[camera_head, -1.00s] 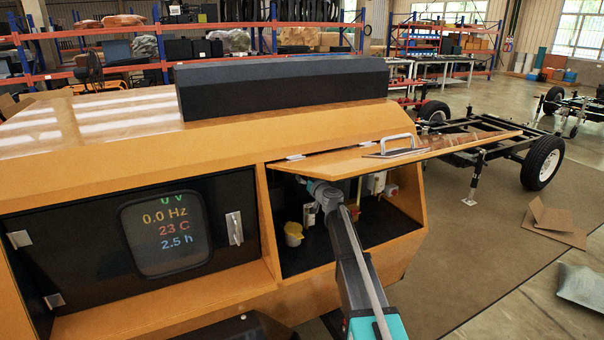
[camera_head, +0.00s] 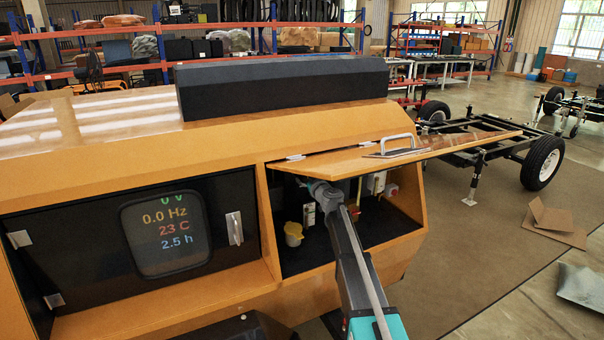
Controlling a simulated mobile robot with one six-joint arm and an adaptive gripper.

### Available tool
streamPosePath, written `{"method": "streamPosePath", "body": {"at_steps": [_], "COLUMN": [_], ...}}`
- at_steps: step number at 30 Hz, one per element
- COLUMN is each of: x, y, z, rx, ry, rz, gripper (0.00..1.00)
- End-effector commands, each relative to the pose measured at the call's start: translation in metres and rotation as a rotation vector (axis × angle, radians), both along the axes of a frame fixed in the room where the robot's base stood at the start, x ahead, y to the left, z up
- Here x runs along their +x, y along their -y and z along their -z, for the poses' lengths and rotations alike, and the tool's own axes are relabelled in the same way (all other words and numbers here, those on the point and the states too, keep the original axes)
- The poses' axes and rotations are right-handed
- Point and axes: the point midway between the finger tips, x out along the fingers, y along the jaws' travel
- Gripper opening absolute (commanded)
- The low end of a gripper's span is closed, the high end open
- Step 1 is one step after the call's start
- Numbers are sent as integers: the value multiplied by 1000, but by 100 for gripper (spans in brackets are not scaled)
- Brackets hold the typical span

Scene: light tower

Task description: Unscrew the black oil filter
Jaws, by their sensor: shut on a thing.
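My arm reaches up into the open right compartment (camera_head: 395,232) of the orange machine. My gripper (camera_head: 308,184) is at the arm's far end, just under the raised flap. It is small and dark here, with its fingertips hidden. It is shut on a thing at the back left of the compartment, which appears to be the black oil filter. The filter itself cannot be made out against the dark interior, so its tilt and seating cannot be told.
The raised orange flap (camera_head: 460,143) with a metal handle hangs close above my wrist. A yellow cap (camera_head: 293,233) stands left of my arm. A white box (camera_head: 376,182) and a red-and-white part (camera_head: 391,190) are to the right. The compartment's right floor is clear.

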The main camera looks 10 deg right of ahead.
Motion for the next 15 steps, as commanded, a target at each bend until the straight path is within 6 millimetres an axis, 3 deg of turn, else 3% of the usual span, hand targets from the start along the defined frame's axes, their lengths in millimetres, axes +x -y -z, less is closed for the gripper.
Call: {"method": "streamPosePath", "body": {"at_steps": [15], "x": [0], "y": [0], "z": [0], "rx": [-90], "ry": [29], "rz": [0], "gripper": [20]}}
